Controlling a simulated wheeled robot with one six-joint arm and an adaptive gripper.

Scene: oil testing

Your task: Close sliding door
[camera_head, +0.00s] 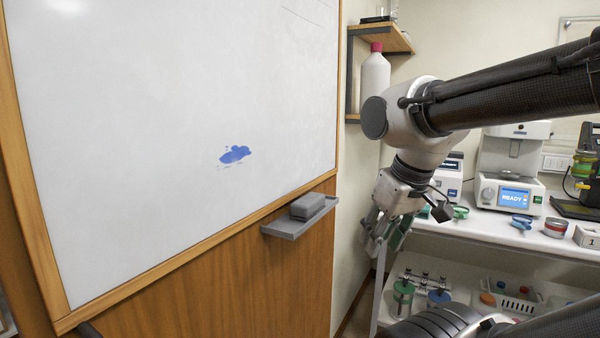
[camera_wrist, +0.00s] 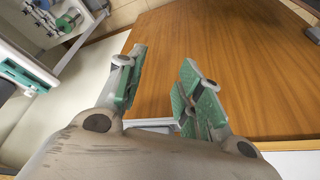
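A wooden panel (camera_head: 240,285) with a whiteboard on it fills the left of the head view and looks like the sliding door. A dark curved piece, possibly a handle, shows at its bottom left (camera_head: 88,330). In the wrist view a wooden surface (camera_wrist: 230,50) spreads ahead of my fingers, apparently the same panel. My gripper (camera_wrist: 163,58) is open, its two green-padded fingers apart with nothing between them. In the head view my gripper (camera_head: 376,238) hangs just right of the panel's right edge. I cannot tell whether it touches the panel.
A grey tray (camera_head: 290,228) with an eraser sticks out from the panel. A wall shelf (camera_head: 385,38) holds a white bottle (camera_head: 375,74). A white bench (camera_head: 500,232) with instruments stands right, with jars and a basket (camera_head: 512,302) on its lower shelf, close to my arm.

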